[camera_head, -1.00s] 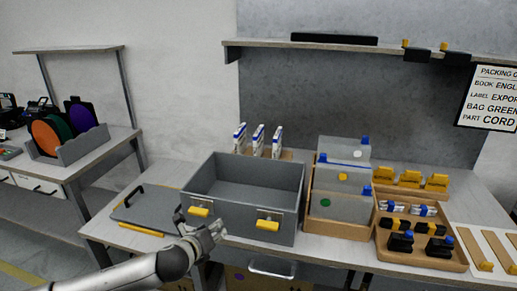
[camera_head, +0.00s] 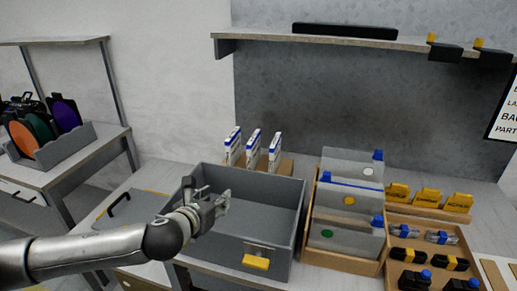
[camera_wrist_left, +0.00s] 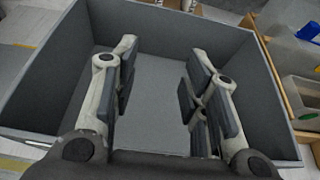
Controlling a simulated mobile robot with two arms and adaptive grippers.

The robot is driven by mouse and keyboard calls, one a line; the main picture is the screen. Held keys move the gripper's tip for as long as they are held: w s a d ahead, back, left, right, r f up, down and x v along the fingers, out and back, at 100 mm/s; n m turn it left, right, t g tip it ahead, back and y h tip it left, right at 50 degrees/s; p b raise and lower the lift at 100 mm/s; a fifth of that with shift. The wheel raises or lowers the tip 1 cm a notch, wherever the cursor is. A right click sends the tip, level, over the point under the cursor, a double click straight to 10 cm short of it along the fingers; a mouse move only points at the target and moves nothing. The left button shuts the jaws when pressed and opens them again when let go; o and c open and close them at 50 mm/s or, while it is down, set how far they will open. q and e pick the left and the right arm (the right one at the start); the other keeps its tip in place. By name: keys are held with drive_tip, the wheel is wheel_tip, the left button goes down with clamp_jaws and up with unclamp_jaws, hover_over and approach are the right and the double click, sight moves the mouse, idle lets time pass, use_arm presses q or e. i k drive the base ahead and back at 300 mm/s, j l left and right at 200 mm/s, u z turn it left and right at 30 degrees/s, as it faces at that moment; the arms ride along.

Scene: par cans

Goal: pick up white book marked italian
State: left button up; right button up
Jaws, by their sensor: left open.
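Several white books with blue tops, among them a left book (camera_head: 233,146), a middle book (camera_head: 253,149) and a right book (camera_head: 275,152), stand upright in a holder behind the grey case. Their lettering is too small to tell which is marked Italian. My right gripper does not show.
Right of the case, a wooden rack (camera_head: 342,258) holds clear bags, and a tray of small parts stands beyond it. A shelf (camera_head: 350,42) runs above the back of the table. A sign (camera_head: 508,115) hangs at right.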

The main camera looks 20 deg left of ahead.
sight(253, 146)
drive_tip(key=i, duration=0.85)
